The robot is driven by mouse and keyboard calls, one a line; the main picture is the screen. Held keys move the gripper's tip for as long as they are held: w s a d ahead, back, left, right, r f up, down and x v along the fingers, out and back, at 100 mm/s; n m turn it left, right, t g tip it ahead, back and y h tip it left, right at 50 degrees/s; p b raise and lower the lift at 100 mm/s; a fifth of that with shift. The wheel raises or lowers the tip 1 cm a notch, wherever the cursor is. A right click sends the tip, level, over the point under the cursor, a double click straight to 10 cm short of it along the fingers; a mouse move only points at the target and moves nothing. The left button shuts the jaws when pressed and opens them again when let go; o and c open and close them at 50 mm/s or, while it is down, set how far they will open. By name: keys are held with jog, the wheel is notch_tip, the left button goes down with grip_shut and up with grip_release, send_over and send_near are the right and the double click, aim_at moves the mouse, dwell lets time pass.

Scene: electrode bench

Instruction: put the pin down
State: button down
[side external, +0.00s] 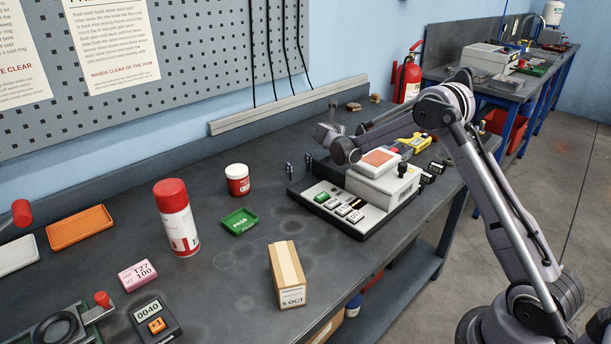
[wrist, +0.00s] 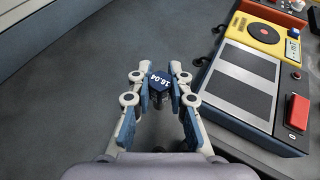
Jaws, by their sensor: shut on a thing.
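The pin (wrist: 160,82) shows in the wrist view as a small dark-blue piece with white figures on its top, apparently 16.04. My gripper (wrist: 158,77) is shut on it, with one fingertip on either side. Grey bench surface lies around the pin; I cannot tell whether its lower end touches the bench. In the side external view my arm's grey end is over the bench, behind the apparatus, but I cannot make out the fingertips or the held pin there.
A yellow device (wrist: 262,32) and a grey plate with dark strips (wrist: 238,105) lie right of my gripper in the wrist view. A red button (wrist: 298,112) is beside them. In the side view, the apparatus (side external: 378,190) stands near my arm. Bench left of my gripper is clear.

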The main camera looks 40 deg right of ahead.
jog(key=shift+w+a+f, duration=0.2)
jog(key=shift+w+f, duration=0.1)
jog(key=shift+f, duration=1.9)
jog(key=shift+f, duration=0.15)
jog(key=c, duration=1.5)
grip_release()
